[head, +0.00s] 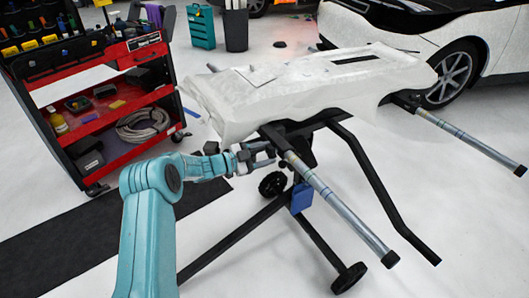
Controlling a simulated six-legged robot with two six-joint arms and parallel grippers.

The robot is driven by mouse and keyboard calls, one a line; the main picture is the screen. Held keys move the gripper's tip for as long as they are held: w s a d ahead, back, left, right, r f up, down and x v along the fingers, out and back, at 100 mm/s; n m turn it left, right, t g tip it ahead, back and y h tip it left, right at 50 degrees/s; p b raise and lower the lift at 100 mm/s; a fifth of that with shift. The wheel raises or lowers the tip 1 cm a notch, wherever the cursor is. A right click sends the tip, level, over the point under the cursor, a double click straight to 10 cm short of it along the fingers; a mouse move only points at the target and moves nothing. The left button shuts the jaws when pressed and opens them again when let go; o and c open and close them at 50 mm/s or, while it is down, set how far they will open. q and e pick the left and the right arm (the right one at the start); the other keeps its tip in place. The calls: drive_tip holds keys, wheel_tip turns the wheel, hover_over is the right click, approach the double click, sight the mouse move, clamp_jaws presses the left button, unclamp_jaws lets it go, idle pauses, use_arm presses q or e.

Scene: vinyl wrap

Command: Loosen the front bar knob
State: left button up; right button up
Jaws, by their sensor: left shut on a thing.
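The front bar (335,206) is a grey tube with a black end cap, sticking out of the near side of the black stand. My left gripper (267,155) is at the inner end of this bar, under the edge of the covered panel. It is shut on the front bar knob, which is small, dark and mostly hidden between the fingers. Which way the knob is turned cannot be seen. My right gripper is not in view.
A white-wrapped panel (300,88) lies on the stand just above my gripper. The stand's black legs (370,180) and wheels spread below. A red tool cart (125,110) stands at left. A second bar (465,138) sticks out at right, near a white car (490,40).

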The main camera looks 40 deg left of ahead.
use_arm(q)
drive_tip(key=n, duration=0.6)
drive_tip(key=shift+a+f+h, duration=0.1)
drive_tip(key=shift+a+h, duration=0.05)
drive_tip(key=shift+h, duration=0.15)
idle(0.4)
drive_tip(key=o, duration=1)
drive_tip(key=p+v, duration=0.2)
drive_tip(key=v, duration=1.4)
drive_tip(key=shift+s+f, duration=0.2)
drive_tip(key=shift+f, duration=0.1)
